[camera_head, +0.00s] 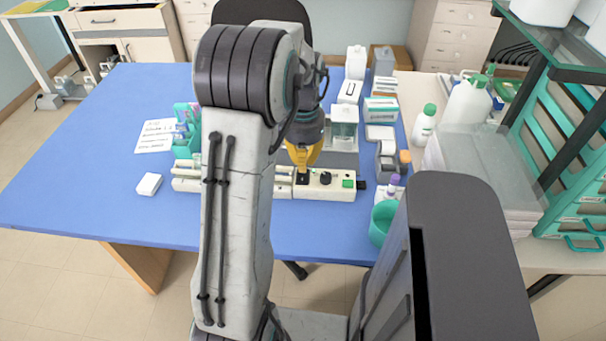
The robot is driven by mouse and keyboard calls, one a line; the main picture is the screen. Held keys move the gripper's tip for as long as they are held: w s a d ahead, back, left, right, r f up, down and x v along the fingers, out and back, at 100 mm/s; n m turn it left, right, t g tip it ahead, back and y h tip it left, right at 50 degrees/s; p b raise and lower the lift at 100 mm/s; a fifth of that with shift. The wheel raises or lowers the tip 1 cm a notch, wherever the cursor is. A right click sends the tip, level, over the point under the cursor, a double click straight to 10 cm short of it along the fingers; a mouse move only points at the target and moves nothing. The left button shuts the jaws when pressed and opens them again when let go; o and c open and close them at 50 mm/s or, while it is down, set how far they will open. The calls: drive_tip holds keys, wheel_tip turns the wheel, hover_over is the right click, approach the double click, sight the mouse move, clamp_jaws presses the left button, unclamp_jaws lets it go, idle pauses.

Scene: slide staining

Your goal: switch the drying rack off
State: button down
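The drying rack is most likely the long cream unit (335,192) lying across the blue table. My arm hides its middle. Its right end carries a dark switch (302,179), a round black knob (326,178) and a green button or light (348,184). My yellow gripper (303,166) points down right over the dark switch. Its fingers taper together and look shut, with nothing seen between them. I cannot tell whether the tips touch the switch, nor which way the switch is set.
A teal bottle holder (187,150) and a small white box (149,184) stand to the left. White containers (344,125) stand behind the gripper. A grey dispenser (387,158) and a teal cup (381,224) are to the right.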

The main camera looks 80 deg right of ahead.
drive_tip(key=shift+f+b, duration=0.85)
drive_tip(key=shift+f, duration=0.3)
idle(0.5)
drive_tip(key=shift+r, duration=0.2)
drive_tip(key=shift+r+p, duration=3.05)
drive_tip(key=shift+r, duration=0.35)
